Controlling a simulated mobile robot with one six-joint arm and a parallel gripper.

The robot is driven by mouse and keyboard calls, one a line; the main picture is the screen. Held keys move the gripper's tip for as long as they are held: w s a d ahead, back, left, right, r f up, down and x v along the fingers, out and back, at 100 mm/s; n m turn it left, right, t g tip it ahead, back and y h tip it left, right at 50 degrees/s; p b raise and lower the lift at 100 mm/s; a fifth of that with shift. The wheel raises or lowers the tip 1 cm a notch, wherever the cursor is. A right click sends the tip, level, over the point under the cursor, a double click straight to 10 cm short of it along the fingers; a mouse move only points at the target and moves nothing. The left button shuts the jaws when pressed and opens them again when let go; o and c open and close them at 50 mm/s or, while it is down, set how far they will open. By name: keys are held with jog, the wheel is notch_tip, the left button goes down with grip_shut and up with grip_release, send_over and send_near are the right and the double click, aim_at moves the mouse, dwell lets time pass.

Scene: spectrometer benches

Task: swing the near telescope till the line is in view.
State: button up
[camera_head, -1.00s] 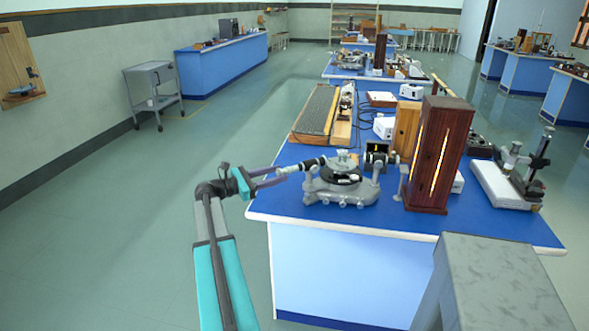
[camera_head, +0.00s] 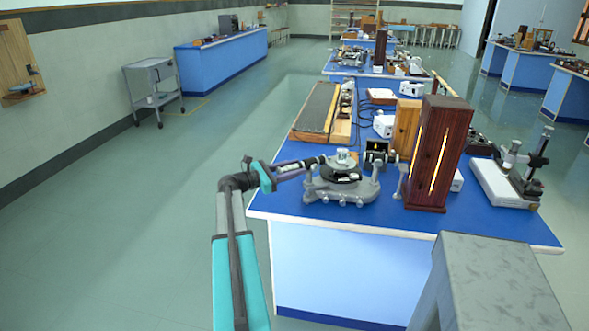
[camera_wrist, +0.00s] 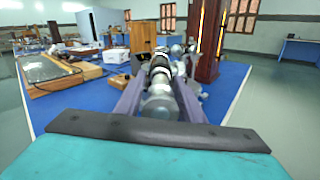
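The near telescope (camera_head: 317,162) is a dark tube with a pale eyepiece end, sticking out left from the grey spectrometer (camera_head: 341,187) at the bench's near left corner. In the wrist view the telescope (camera_wrist: 160,73) points away from me, between my gripper's two purple fingers. My gripper (camera_head: 303,167) reaches in from the left with its fingers alongside the tube. In the wrist view my gripper (camera_wrist: 160,88) looks open, with small gaps beside the tube; contact is hard to make out. The view through the eyepiece is not shown.
A tall dark-red wooden lamp box (camera_head: 439,155) with a glowing slit stands right of the spectrometer. A wooden board with a grey panel (camera_head: 316,110) lies behind. A stand with a white base (camera_head: 503,184) is at the right. The floor left of the blue bench (camera_head: 390,222) is clear.

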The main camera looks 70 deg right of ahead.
grip_shut()
jog(key=shift+w+d, duration=0.1)
jog(key=shift+w+d, duration=0.15)
jog(key=shift+o, duration=0.9)
grip_release()
jog(key=b+v, duration=0.2)
jog(key=v, duration=1.2)
jog(key=shift+d, duration=0.1)
